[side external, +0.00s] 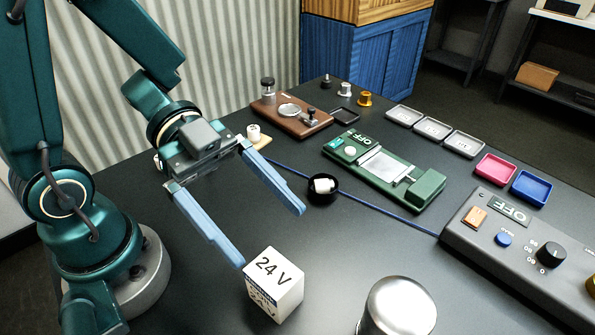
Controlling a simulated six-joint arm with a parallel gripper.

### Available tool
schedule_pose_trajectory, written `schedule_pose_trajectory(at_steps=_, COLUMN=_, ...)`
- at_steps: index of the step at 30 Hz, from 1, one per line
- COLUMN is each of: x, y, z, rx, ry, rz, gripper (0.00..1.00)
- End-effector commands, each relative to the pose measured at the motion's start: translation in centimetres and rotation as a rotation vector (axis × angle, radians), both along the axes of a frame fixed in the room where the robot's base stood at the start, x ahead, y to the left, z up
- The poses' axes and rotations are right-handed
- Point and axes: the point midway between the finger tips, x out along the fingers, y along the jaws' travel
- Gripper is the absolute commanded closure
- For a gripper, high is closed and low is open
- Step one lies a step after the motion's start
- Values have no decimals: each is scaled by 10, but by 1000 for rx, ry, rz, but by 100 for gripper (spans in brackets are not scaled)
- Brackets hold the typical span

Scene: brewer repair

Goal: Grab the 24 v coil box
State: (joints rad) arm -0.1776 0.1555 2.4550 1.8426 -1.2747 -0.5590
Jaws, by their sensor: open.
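The 24 V coil box (275,284) is a white cube with black "24 V" lettering on its top and a dark band on its side. It sits on the dark table near the front edge of the side external view. My gripper (273,239) is open and empty, with two long blue fingers spread wide. The tip of the nearer finger is close to the box's upper left corner; I cannot tell whether it touches. The other fingertip is behind the box, up and to the right in the picture.
A shiny metal cylinder (399,307) stands right of the box. A green device (384,172), a grey control panel (524,250), and pink (494,169) and blue (531,187) trays lie to the right. A blue cable crosses the table.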

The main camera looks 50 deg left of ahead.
Motion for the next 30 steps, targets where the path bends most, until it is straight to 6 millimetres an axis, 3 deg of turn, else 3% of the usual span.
schedule_pose_trajectory(at_steps=6, x=0, y=0, z=-44, rx=-3, ry=17, rz=5, gripper=3)
schedule_pose_trajectory(at_steps=15, x=0, y=0, z=-94, rx=-1, ry=7, rz=4, gripper=3)
schedule_pose_trajectory(at_steps=23, x=0, y=-1, z=-111, rx=1, ry=0, rz=1, gripper=3)
schedule_pose_trajectory(at_steps=30, x=1, y=-19, z=-119, rx=1, ry=0, rz=-5, gripper=3)
